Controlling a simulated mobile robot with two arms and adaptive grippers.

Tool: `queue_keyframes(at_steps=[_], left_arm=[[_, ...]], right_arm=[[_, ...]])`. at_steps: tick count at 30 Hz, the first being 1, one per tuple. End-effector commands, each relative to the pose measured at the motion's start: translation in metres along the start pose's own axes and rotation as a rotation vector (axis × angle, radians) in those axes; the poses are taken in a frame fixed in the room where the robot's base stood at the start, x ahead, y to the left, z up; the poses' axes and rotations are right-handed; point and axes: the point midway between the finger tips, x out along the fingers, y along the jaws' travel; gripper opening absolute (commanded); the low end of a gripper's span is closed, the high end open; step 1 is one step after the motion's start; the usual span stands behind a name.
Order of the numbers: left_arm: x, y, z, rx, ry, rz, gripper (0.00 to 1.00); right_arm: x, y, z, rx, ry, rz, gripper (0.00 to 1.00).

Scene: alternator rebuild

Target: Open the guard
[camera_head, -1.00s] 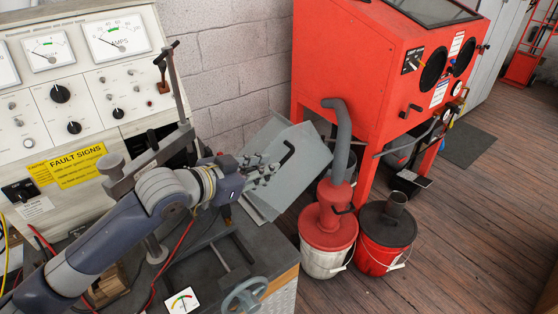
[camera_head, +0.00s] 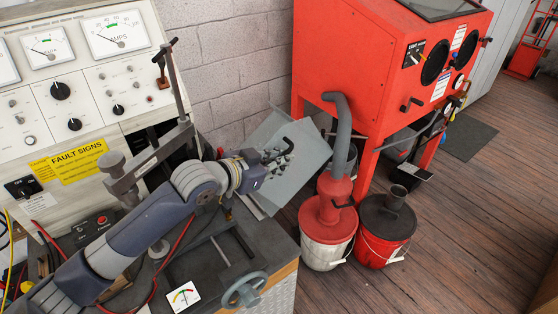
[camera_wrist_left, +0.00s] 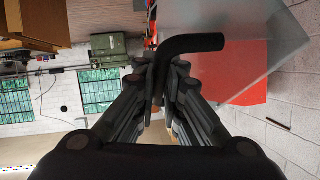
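The guard is a grey, see-through panel (camera_head: 308,160), tilted at the back right of the bench; it also shows in the wrist view (camera_wrist_left: 272,62). Its black bent handle (camera_wrist_left: 192,43) stands out towards my left gripper. My left gripper (camera_wrist_left: 164,75) has its fingers drawn together on both sides of the handle's stem and appears shut on it. In the head view my left gripper (camera_head: 280,157) covers part of the guard and most of the handle. My right gripper is in neither view.
The test panel (camera_head: 80,85) with meters and knobs stands at the left. A clamp post (camera_head: 173,85) rises beside my left arm. A handwheel (camera_head: 245,290) is at the bench front. A red cabinet (camera_head: 385,75) and two buckets (camera_head: 325,255) stand right of the bench.

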Motion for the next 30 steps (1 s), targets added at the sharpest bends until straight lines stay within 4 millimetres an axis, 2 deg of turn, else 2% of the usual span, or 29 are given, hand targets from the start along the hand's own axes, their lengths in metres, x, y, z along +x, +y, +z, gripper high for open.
queue_keyframes(at_steps=[7, 12, 20, 21, 30], left_arm=[[-0.014, -0.002, 0.014, -0.013, 0.056, -0.007, 0.0], [-0.025, -0.003, 0.014, -0.018, 0.1, -0.011, 0.0], [-0.025, -0.003, 0.013, -0.018, 0.101, -0.011, 0.0], [-0.025, -0.003, 0.013, -0.018, 0.1, -0.011, 0.17], [-0.025, -0.003, 0.012, -0.018, 0.101, -0.011, 0.17]], right_arm=[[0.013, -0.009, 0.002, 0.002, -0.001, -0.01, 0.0], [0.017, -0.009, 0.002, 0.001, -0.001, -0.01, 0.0], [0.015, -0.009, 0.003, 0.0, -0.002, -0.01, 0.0], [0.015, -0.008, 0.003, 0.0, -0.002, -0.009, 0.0], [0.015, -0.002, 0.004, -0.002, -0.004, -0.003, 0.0]])
